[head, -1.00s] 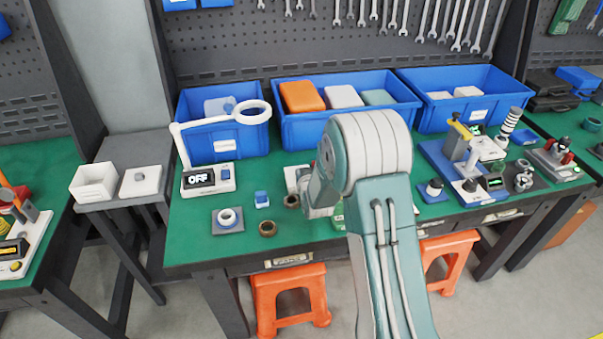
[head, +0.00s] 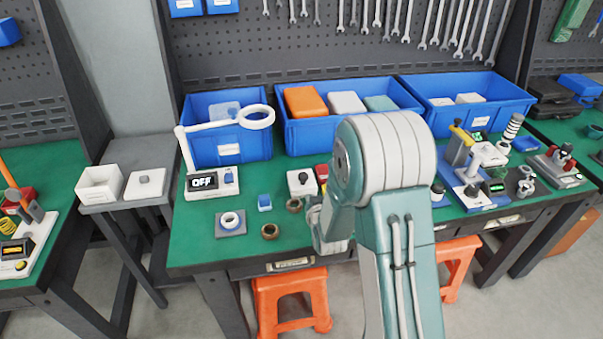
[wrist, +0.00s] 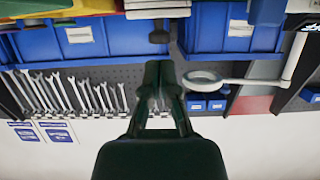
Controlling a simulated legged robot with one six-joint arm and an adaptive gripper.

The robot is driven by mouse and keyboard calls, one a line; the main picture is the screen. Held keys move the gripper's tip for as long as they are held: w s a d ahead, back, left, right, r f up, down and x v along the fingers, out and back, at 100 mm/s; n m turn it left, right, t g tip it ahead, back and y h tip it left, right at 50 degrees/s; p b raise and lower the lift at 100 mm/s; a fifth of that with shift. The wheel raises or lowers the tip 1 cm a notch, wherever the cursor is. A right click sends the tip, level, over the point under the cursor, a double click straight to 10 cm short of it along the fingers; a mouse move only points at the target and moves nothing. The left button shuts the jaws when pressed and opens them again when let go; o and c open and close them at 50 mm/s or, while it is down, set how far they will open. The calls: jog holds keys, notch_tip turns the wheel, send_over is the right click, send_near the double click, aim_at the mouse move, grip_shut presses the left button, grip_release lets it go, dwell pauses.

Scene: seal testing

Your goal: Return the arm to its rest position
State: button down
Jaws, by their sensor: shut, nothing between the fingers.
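My arm (head: 385,165) is folded over the front of the green workbench (head: 190,245) in the head view, with its rounded teal and grey joint in front of the blue bins. My gripper (wrist: 158,75) shows in the wrist view as dark fingers, shut together with nothing between them. The wrist picture is upside down and faces the bins and the hanging wrenches. In the head view the fingertips are hidden behind my own arm. The gripper appears to touch nothing.
A white ring lamp (head: 257,117) and its base reading OFF (head: 203,182) stand at the bench's left. Blue bins (head: 350,132) line the back. Orange stools (head: 292,300) stand below.

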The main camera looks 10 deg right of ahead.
jog(key=s+r+g, duration=0.4)
jog(key=s+r, duration=0.6)
jog(key=r, duration=0.5)
jog(key=s+r+g, duration=0.2)
jog(key=s+r, duration=0.1)
jog(key=s, duration=0.8)
jog(key=s+r+g, duration=0.2)
jog(key=s+r, duration=0.1)
jog(key=s, duration=0.8)
jog(key=shift+s+r, duration=0.4)
jog(key=shift+w, duration=0.15)
